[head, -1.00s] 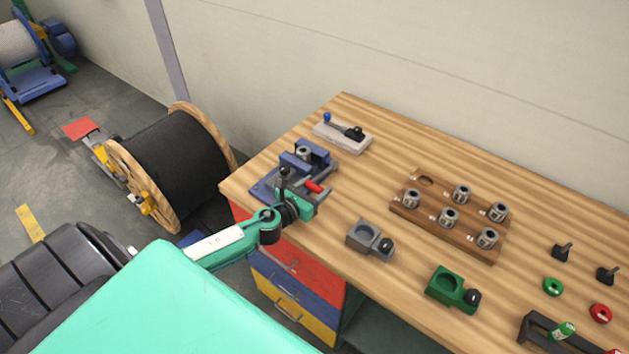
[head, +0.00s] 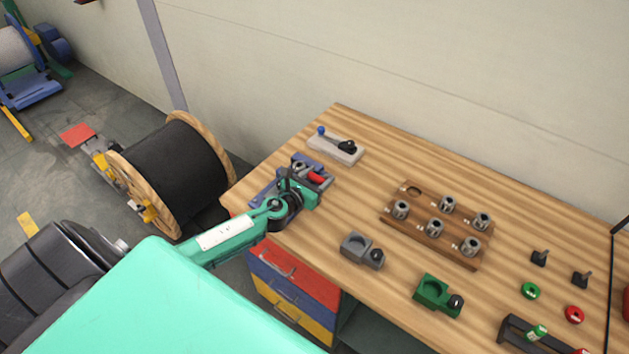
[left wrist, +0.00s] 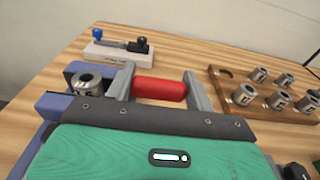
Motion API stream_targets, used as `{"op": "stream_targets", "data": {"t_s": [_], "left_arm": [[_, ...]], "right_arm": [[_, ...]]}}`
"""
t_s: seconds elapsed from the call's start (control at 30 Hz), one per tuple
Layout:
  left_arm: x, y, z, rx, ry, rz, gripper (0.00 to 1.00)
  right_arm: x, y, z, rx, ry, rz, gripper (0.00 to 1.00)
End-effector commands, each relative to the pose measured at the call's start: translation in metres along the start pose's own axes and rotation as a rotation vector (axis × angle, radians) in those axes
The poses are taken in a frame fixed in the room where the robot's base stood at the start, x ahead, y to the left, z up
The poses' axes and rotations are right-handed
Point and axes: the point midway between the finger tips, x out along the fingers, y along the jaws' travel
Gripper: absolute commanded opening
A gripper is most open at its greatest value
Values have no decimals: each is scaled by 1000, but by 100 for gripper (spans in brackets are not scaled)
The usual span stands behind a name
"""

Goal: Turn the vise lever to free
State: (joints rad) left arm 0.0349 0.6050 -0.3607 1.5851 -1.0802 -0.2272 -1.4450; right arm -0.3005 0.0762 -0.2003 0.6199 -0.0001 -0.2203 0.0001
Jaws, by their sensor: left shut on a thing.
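The blue vise (head: 265,187) stands at the left corner of the wooden bench, partly hidden by my left arm. Its lever has a red grip (head: 317,178), which also shows in the left wrist view (left wrist: 160,88). My left gripper (head: 312,181) is at the lever, with its two grey fingers on either end of the red grip in the left wrist view (left wrist: 160,85). It is shut on the red grip. A metal cylinder (left wrist: 87,82) sits in the vise beside the fingers. My right gripper is not in view.
A white block with a blue-knobbed lever (head: 335,149) lies behind the vise. A wooden rack (head: 410,222) with several metal cylinders is to the right. Grey (head: 355,246) and green (head: 430,289) holders stand near the front edge. A black cable reel (head: 175,170) stands left of the bench.

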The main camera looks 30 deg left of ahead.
Motion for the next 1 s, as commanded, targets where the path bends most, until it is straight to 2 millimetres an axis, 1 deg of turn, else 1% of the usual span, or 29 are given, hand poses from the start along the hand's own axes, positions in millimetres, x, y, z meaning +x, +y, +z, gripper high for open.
{"op": "stream_targets", "data": {"t_s": [0.03, 0.2, 0.77, 0.8, 0.83, 1.0], "left_arm": [[4, 2, 10, 1, -8, 3, 14], [8, 2, 13, 0, -8, 3, 13], [11, 2, 14, 1, -7, 3, 13], [11, 2, 14, 1, -7, 3, 58], [11, 2, 14, 1, -7, 3, 64], [10, 1, 12, 0, -4, 2, 64]], "right_arm": [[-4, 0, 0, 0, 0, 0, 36], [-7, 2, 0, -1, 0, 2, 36], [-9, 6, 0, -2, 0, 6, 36], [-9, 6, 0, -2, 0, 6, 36], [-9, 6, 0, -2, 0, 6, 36], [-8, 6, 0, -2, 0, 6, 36]]}}
